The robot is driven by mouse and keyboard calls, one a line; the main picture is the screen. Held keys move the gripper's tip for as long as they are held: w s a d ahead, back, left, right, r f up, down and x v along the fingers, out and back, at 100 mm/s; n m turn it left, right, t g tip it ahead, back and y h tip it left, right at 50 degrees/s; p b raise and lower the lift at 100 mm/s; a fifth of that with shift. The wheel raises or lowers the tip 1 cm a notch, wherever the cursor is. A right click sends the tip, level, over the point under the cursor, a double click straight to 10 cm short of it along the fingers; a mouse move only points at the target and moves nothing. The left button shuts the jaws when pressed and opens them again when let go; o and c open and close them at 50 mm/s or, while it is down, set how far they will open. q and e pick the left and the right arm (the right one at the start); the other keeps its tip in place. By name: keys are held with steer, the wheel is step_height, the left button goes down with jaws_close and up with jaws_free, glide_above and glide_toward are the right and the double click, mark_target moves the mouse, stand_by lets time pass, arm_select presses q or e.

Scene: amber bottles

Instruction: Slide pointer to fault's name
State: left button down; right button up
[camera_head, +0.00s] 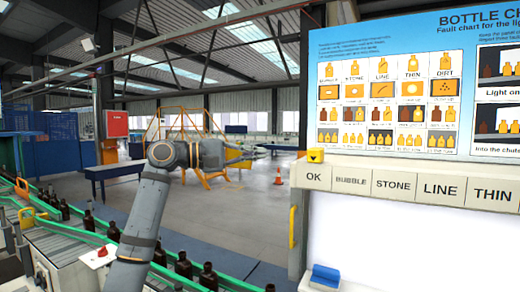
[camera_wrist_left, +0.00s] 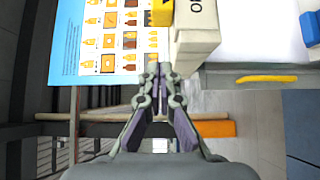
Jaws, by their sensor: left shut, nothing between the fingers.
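The yellow pointer (camera_head: 316,155) sits on the ledge (camera_head: 420,168) at its left end, above the OK label (camera_head: 313,177). Labels BUBBLE, STONE (camera_head: 393,186), LINE (camera_head: 440,189) and THIN (camera_head: 491,194) follow to the right. The blue fault chart (camera_head: 326,120) hangs above. My left gripper (camera_head: 272,150) is shut and empty, left of the ledge end and apart from the pointer. In the left wrist view the closed fingertips (camera_wrist_left: 160,72) lie below the pointer (camera_wrist_left: 162,12) and beside the ledge end (camera_wrist_left: 196,42). My right gripper is not in view.
A white board with a yellow handle (camera_head: 292,226) and a blue block (camera_head: 325,276) is below the labels. At left, dark bottles (camera_head: 183,265) stand along a conveyor with green rails (camera_head: 130,243). Open floor lies behind my left arm.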

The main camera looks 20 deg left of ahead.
mark_target(316, 155)
arm_select(q)
steer(key=s+d+p+x, duration=0.1)
steer(key=p+x, duration=0.3)
steer(key=x, duration=0.6)
steer(key=shift+s+d+p, duration=0.3)
steer(key=shift+d, duration=0.25)
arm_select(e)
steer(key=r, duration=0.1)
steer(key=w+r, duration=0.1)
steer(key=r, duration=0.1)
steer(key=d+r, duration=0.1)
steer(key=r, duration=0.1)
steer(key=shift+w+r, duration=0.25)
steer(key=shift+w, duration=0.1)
arm_select(q)
steer(key=shift+f, duration=0.1)
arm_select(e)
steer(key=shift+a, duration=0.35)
